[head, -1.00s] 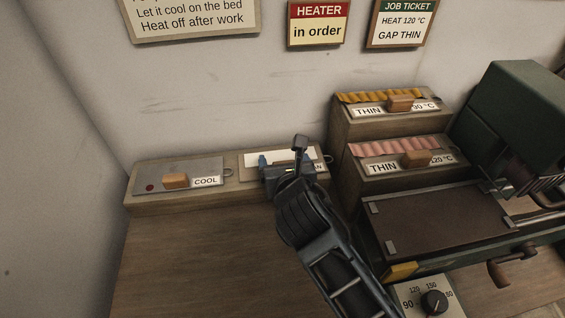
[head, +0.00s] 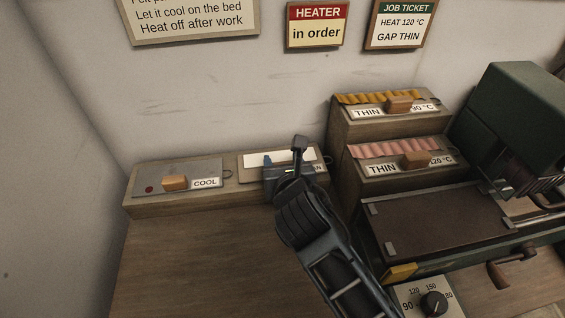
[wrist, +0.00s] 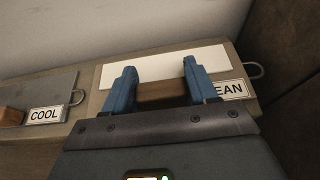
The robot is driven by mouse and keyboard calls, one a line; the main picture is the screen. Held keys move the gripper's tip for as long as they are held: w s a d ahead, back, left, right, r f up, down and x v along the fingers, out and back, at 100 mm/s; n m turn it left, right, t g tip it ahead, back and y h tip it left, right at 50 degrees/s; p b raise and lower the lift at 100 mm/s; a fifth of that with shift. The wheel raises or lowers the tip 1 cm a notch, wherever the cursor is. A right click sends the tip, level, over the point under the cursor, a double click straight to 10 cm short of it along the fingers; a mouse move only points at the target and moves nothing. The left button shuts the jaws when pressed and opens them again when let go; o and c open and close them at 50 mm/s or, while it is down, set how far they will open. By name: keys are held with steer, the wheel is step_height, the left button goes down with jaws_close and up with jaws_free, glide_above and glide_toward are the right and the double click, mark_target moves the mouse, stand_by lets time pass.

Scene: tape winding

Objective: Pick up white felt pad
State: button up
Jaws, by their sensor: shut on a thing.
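The white felt pad (wrist: 165,66) lies flat on the wooden ledge at the back, beside a label (wrist: 229,89) whose visible letters read "EAN". It also shows in the head view (head: 285,156), partly covered by my gripper (head: 284,166). A brown wooden handle (wrist: 162,92) sits at the pad's near side. In the wrist view the blue fingers of my gripper (wrist: 160,72) stand on either side of this handle, shut on it. The pad appears to rest on the ledge still.
A grey plate (head: 208,173) with a wooden handle and a COOL label lies to the left on the ledge. A stepped rack (head: 345,143) with THIN trays stands close on the right, beside a green machine (head: 515,90). The wooden bench (head: 190,260) in front is clear.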

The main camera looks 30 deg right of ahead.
step_height(320, 180, up, 18)
steer(key=p, duration=0.1)
stand_by(0.5)
